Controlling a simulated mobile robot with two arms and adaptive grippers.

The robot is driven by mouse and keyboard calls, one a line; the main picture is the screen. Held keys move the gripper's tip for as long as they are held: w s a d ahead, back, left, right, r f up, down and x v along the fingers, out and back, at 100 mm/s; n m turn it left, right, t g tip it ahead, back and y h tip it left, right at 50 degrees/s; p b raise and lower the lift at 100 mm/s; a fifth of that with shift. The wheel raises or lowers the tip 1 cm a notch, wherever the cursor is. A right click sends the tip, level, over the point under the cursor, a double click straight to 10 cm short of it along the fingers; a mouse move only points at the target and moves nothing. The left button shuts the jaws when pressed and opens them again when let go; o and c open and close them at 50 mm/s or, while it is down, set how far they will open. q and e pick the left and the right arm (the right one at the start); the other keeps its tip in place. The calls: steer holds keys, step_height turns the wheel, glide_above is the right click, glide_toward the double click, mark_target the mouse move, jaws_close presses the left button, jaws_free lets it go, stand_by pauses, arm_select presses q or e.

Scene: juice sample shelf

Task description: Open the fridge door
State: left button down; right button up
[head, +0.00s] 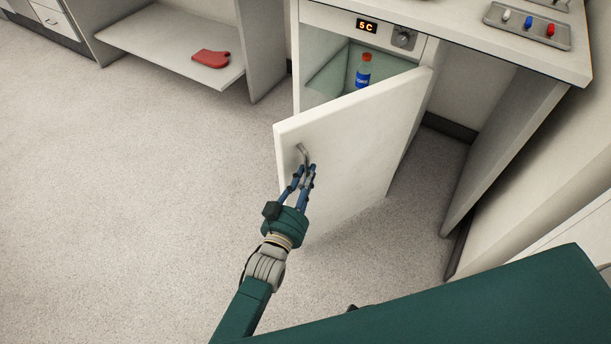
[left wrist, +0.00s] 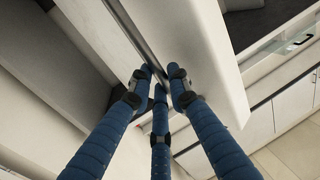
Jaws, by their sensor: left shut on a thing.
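The white fridge door (head: 352,145) stands partly open, swung out from the fridge (head: 325,50) under the counter. Its metal handle (head: 302,152) is near the door's free edge. My left gripper (head: 307,172) is at the handle and shut on it. In the left wrist view the blue fingers of my left gripper (left wrist: 160,88) close around the grey handle bar (left wrist: 138,38) beside the door (left wrist: 195,50). Inside the fridge a bottle (head: 363,72) with a red cap and blue label stands upright. My right gripper does not show.
A tray (head: 500,33) with several small coloured items lies on the counter (head: 455,25) above. A red object (head: 211,58) lies on a low shelf (head: 150,45) at the upper left. The floor (head: 150,180) left of the door is clear. A cabinet side panel (head: 500,150) stands right of the door.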

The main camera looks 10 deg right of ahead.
arm_select(q)
steer(key=shift+d+r, duration=0.25)
steer(key=shift+d, duration=0.3)
steer(key=c, duration=1.7)
jaws_free()
steer(key=shift+d, duration=0.1)
steer(key=shift+o, duration=0.4)
steer(key=shift+d+f, duration=0.2)
steer(key=shift+a, duration=0.1)
steer(key=shift+a, duration=0.15)
steer(key=v, duration=1.2)
